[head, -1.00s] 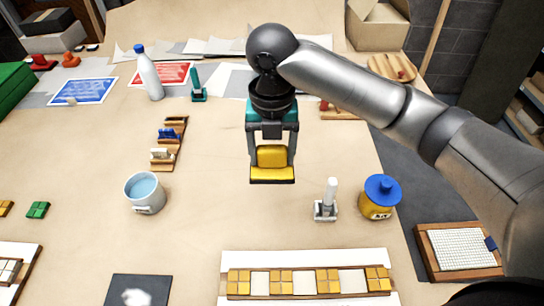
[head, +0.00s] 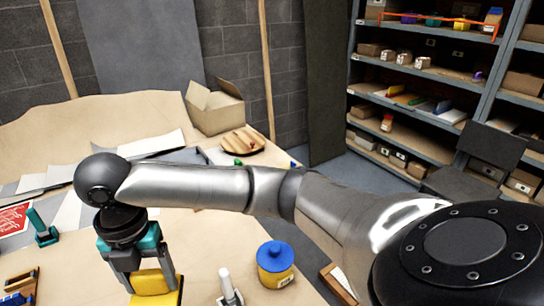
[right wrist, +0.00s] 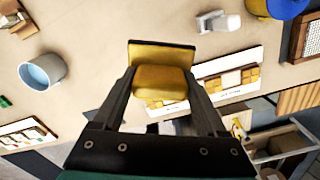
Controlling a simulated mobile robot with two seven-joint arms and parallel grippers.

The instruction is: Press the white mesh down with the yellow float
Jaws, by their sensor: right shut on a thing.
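My right gripper (head: 148,268) is shut on the yellow float (head: 154,287), with one finger on each side of its block. In the right wrist view the gripper (right wrist: 160,82) holds the float (right wrist: 160,55) above the table. The white mesh (right wrist: 314,42) is cut off at the right edge of that view, in a brown wooden frame. A sliver of the mesh's frame (head: 330,279) shows low in the head view, right of the float and partly behind my arm. The float is apart from the mesh. My left gripper is not in view.
A yellow jar with a blue lid (head: 275,264) and a white-handled tool (head: 229,288) stand between float and mesh. A tiled panel (right wrist: 254,55) and a cup of water (right wrist: 42,72) show in the wrist view. A cardboard box (head: 215,108) stands at the back.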

